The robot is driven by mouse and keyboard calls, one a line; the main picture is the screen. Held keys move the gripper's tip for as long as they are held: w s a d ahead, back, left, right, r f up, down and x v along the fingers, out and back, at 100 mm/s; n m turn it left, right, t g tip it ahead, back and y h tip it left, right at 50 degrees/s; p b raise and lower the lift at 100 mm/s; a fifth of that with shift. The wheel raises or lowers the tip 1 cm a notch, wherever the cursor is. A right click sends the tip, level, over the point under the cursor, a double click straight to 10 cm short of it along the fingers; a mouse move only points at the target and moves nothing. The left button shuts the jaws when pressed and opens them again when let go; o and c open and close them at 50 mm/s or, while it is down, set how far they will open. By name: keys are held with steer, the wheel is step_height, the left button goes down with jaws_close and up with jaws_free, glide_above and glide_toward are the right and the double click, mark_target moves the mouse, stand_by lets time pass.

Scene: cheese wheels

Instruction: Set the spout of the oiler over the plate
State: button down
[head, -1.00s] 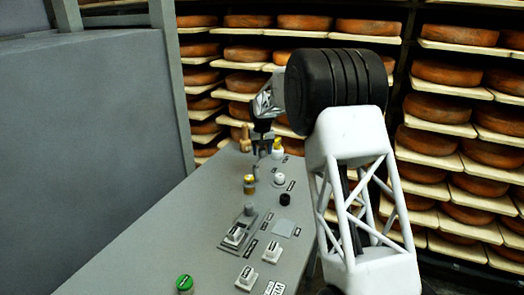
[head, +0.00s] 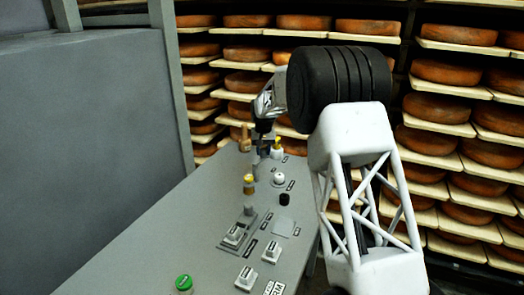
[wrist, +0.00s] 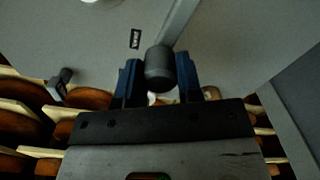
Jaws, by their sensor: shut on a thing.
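My gripper (head: 262,143) is at the far end of the grey panel, with its fingers pointing down. In the wrist view a dark grey cylinder (wrist: 159,67) sits between the two fingers, and the gripper is shut on it. I take this cylinder to be the oiler. In the head view a grey piece of it (head: 256,157) shows just below the fingers. I cannot make out its spout. A flat pale square, which I take to be the plate (head: 284,227), lies on the panel nearer to the camera, apart from the gripper.
A yellow-topped piece (head: 249,184), a white knob (head: 279,179) and a black cylinder (head: 284,200) stand between the gripper and the square. Labelled switches (head: 246,278) and a green button (head: 184,282) are nearer. A wooden peg (head: 245,138) stands at the far end. Cheese shelves rise behind.

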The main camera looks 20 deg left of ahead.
steer(key=s+d+m, duration=0.4)
steer(key=d+m, duration=0.1)
steer(key=m, duration=0.8)
steer(key=shift+s, duration=0.2)
stand_by(0.3)
steer(key=c, duration=0.8)
jaws_free()
steer(key=shift+r, duration=0.15)
steer(key=shift+r, duration=3.75)
steer(key=shift+d+r, duration=0.1)
steer(key=shift+d, duration=0.05)
